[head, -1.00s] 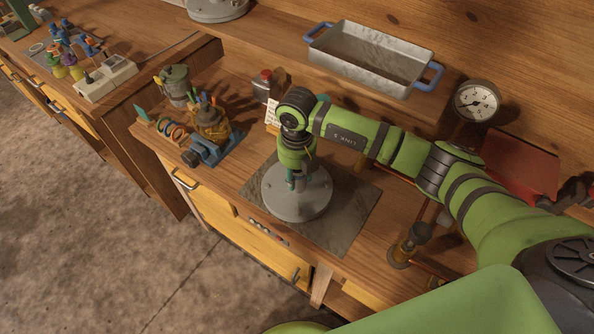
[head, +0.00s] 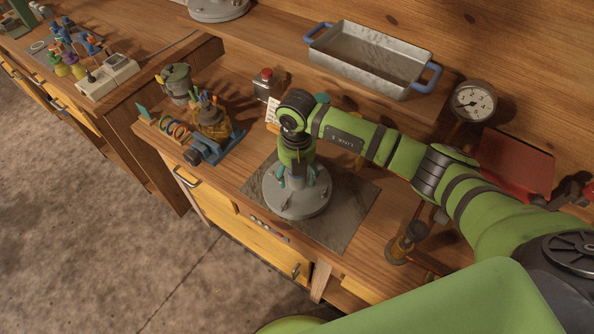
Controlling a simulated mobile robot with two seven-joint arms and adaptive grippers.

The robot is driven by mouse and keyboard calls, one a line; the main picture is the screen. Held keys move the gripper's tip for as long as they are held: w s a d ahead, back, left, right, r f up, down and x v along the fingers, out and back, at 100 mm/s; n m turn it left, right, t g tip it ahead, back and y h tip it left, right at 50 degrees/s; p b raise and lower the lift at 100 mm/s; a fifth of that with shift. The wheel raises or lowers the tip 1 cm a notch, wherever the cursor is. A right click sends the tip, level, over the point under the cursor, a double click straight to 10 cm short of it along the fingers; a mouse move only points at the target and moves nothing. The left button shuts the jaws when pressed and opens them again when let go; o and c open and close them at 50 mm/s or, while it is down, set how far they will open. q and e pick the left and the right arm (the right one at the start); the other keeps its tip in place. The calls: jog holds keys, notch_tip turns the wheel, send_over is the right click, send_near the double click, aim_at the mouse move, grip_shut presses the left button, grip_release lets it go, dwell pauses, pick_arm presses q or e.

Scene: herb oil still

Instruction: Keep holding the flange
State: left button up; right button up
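The flange (head: 297,203) is a round grey metal disc with bolts around its rim and a short neck in its middle. It lies flat at the dark square mat in the head view. My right gripper (head: 297,181) points straight down over its middle. Its teal fingers stand apart on either side of the grey neck, and a gap seems to show beside the neck. The far side of the fingers is hidden. My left gripper is not in view.
The dark mat (head: 352,205) lies on the wooden bench. A blue-handled metal tray (head: 370,62) stands behind on a ledge. A pressure gauge (head: 474,101) and a brass fitting (head: 408,243) are at right. A blue vise (head: 208,151) and a grey mug (head: 177,84) are at left.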

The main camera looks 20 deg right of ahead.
notch_tip(320, 180, up, 12)
jog(key=shift+r, duration=0.1)
dwell(0.5)
